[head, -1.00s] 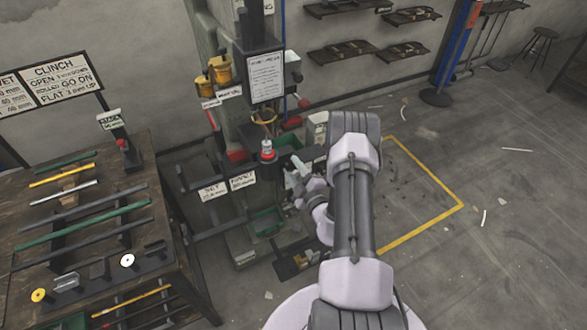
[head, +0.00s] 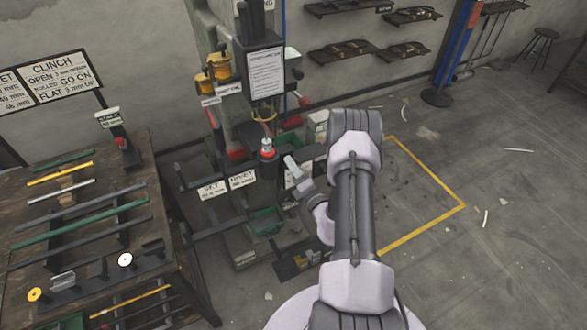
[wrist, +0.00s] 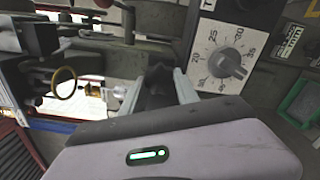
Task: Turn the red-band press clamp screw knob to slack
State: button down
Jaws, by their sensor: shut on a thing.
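My gripper (head: 291,163) reaches in just right of that post. In the wrist view my gripper (wrist: 160,76) has its two pale fingers closed on a dark knob (wrist: 158,90), which I take to be the clamp screw knob. Most of the knob is hidden by the fingers and my gripper body. Its turn angle cannot be read.
A dial with a pointer knob (wrist: 230,66) sits close right of my fingers in the wrist view. A yellow ring (wrist: 65,83) is at left. In the head view, a workbench (head: 85,225) with bars stands left; floor at right is mostly clear.

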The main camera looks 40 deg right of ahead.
jog(key=shift+d+n+b, duration=0.15)
jog(key=shift+n+b, duration=0.85)
jog(key=shift+n, duration=2.45)
jog(key=shift+d+n+b, duration=0.1)
jog(key=shift+n+b, duration=0.9)
jog(key=shift+n, duration=2.75)
jog(key=c, duration=0.9)
grip_release()
jog(key=shift+f, duration=0.1)
